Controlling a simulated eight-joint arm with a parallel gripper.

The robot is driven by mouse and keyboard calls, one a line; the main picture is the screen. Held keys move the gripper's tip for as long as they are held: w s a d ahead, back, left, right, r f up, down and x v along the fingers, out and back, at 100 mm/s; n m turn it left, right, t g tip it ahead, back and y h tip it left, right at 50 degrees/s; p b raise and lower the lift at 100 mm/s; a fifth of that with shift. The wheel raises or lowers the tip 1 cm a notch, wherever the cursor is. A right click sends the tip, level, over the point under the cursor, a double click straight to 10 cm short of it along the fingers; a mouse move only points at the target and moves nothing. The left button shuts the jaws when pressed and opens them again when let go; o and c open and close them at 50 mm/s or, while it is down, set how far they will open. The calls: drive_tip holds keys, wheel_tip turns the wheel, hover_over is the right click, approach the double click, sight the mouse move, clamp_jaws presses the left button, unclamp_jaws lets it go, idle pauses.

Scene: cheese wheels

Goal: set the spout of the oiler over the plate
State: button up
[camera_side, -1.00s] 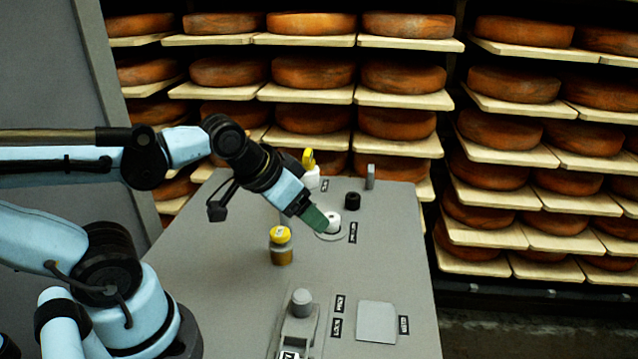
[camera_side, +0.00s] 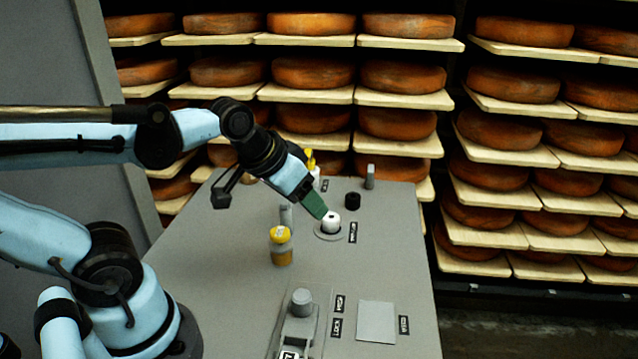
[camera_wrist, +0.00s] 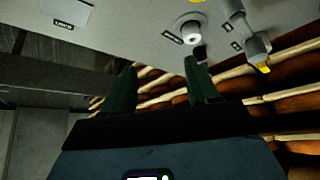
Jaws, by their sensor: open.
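A pale bottle with an upright yellow top (camera_side: 311,160), which looks like the oiler, stands at the back of the grey bench, its lower part partly hidden by my arm. It also shows at the right in the wrist view, yellow tip down (camera_wrist: 262,68). A flat grey square plate (camera_side: 376,322) lies at the front right of the bench; it also shows in the wrist view (camera_wrist: 66,11). My gripper (camera_side: 321,212) is empty, its green fingers apart in the wrist view (camera_wrist: 160,78). It appears close to the white knob, away from both oiler and plate.
A white knob (camera_side: 331,223) on a round base and a black knob (camera_side: 352,201) stand near my gripper. A yellow-capped jar (camera_side: 281,250) and a lever fixture (camera_side: 300,318) stand nearer. Cheese shelves (camera_side: 400,100) line the back.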

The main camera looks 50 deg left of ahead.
drive_tip(key=w+a+r+n+g, duration=0.3)
drive_tip(key=w+a+n, duration=0.15)
drive_tip(key=a, duration=0.35)
drive_tip(key=w+a+r+n+g, duration=0.35)
drive_tip(key=a+n, duration=0.25)
drive_tip(key=a, duration=0.3)
wheel_tip(320, 180, down, 12)
drive_tip(key=shift+s+d+f, duration=0.1)
clamp_jaws()
